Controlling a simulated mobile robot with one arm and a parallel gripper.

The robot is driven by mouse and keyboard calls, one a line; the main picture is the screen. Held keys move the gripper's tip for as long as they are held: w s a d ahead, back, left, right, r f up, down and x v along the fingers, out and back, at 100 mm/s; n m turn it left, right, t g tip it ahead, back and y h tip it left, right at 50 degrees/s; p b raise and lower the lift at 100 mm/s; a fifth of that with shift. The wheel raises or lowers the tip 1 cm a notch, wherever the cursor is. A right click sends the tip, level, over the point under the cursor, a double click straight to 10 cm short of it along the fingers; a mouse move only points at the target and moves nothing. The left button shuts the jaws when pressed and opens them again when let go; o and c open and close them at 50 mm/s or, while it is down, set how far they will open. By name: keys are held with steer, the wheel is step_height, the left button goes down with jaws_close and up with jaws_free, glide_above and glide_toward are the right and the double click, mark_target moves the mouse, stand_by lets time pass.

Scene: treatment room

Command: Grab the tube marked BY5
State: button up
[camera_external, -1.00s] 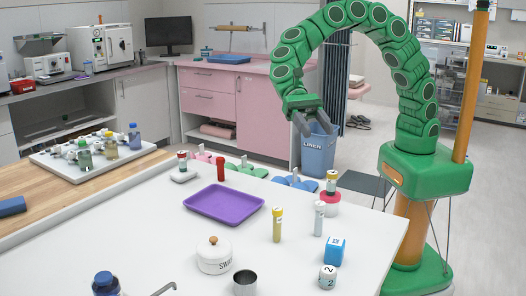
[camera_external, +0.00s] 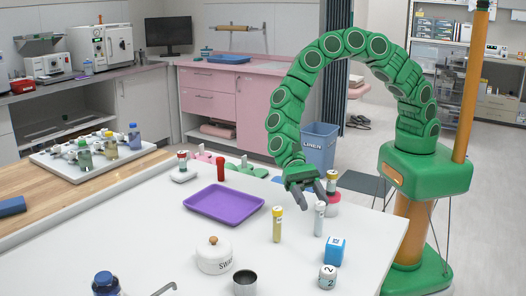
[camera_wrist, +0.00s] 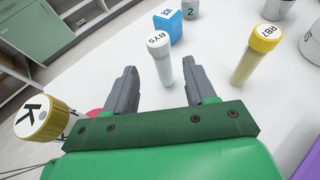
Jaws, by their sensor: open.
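The tube marked BY5 (camera_external: 319,222) stands upright on the white table, with a white cap and a clear, pale body. In the wrist view the BY5 tube (camera_wrist: 165,70) shows its cap label and lies ahead of the gap between my fingertips. My gripper (camera_external: 315,202) is open and empty, low by the tube's cap in the external view. The wrist view shows my gripper (camera_wrist: 160,68) with its two grey fingers apart. I cannot tell whether either finger touches the tube.
A yellow-capped tube (camera_external: 278,224) stands to the left of BY5. A yellow-capped vial marked K (camera_wrist: 38,121) is close beside my gripper. A purple tray (camera_external: 224,204) lies left.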

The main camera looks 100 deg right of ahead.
mark_target(322, 218)
steer(key=shift+x, duration=3.65)
steer(key=shift+w, duration=0.1)
steer(key=shift+c, duration=0.3)
jaws_close()
